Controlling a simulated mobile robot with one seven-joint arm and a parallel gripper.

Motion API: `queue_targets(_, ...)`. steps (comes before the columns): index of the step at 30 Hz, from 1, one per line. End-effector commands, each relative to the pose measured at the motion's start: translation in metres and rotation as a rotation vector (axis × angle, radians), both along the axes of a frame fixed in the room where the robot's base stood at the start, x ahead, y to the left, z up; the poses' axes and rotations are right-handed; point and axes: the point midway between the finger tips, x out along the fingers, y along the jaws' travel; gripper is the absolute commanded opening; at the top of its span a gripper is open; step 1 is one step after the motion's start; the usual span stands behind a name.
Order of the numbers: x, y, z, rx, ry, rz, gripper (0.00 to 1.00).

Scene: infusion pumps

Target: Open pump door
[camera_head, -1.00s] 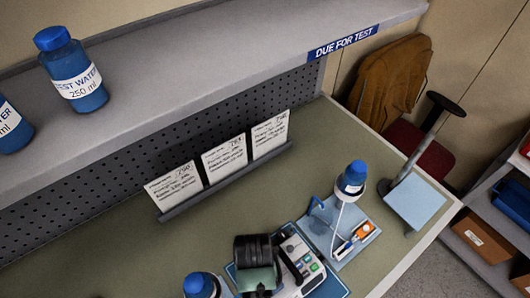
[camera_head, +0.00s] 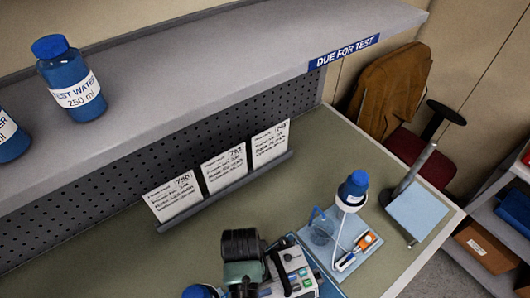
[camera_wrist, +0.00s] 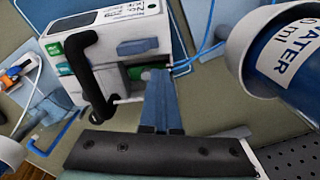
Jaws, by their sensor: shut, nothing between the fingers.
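The pump (camera_wrist: 125,40) is a white-cased unit with a black bar handle, a label and green parts. In the wrist view it fills the upper middle. Its lower right part shows a recess with green inside, beside my fingertips. My gripper (camera_wrist: 157,75) is shut and empty, its blue-grey fingers together and reaching to this recess. I cannot tell whether they touch the pump or how far the door stands open. In the head view the pump (camera_head: 296,268) is at the bottom, partly hidden behind my dark wrist.
A blue-capped bottle in a white holder (camera_head: 351,188) stands right of the pump, on a pale blue mat with an orange-and-white device (camera_head: 365,241). In the wrist view a large bottle (camera_wrist: 290,50) is close on the right. Cards (camera_head: 224,168) stand in a rail behind.

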Motion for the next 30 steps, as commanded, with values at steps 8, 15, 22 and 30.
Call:
queue_targets(8,0.009,0.006,0.0,0.0,-0.002,0.0,0.0)
queue_targets(15,0.015,0.011,-0.001,0.001,-0.002,-0.001,0.0)
queue_targets(22,0.022,0.016,-0.001,0.0,-0.001,0.0,0.0)
queue_targets(30,0.027,0.02,0.0,-0.001,-0.001,0.0,0.0)
